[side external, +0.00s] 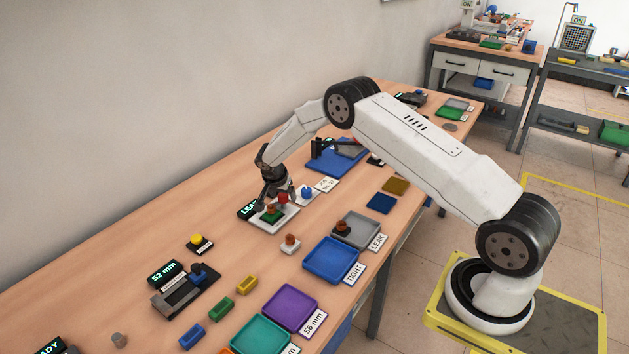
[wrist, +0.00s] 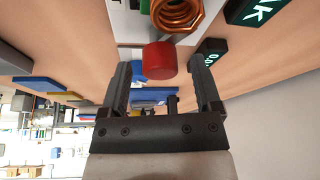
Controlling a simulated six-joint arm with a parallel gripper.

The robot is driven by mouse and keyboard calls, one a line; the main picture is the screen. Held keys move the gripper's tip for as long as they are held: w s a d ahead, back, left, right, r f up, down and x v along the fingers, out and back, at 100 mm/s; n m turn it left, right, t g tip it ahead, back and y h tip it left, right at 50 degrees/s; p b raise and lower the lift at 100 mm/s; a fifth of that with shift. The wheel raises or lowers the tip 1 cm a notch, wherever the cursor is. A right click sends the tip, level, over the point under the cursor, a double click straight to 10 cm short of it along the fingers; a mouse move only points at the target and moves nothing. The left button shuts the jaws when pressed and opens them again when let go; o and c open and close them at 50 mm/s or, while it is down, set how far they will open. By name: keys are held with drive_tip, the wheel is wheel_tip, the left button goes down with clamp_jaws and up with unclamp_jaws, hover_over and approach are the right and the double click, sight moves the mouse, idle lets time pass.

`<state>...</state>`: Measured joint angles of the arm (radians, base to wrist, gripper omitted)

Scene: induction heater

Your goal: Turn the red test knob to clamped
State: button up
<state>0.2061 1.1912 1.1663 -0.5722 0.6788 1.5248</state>
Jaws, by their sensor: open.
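The red test knob (side external: 283,198) stands on the pale test plate (side external: 283,222), behind a copper-coloured fitting (side external: 269,208). My gripper (side external: 277,190) is over the plate, pointing down close to the knob. In the wrist view the red knob (wrist: 160,60) appears between the tips of my open gripper (wrist: 163,68), with a gap on each side. The hex-edged copper fitting (wrist: 177,13) is just beyond it. I cannot tell whether the knob is at clamped; no knob marking is readable.
A dark display (side external: 247,208) with green letters stands at the plate's left. A blue button (side external: 307,192) is close to the right. A grey tray (side external: 357,229) labelled LEAK and a blue tray (side external: 331,260) labelled TIGHT lie toward the front edge. A loose fitting (side external: 290,244) stands nearby.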

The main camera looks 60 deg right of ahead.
clamp_jaws()
drive_tip(key=shift+n, duration=0.3)
drive_tip(key=shift+s+d+n+t+y, duration=0.1)
drive_tip(key=shift+n+t+y, duration=0.3)
drive_tip(key=shift+n, duration=0.85)
drive_tip(key=shift+n+t+y, duration=0.2)
drive_tip(key=shift+n+t, duration=0.3)
drive_tip(key=shift+n, duration=0.75)
unclamp_jaws()
drive_tip(key=shift+r, duration=0.1)
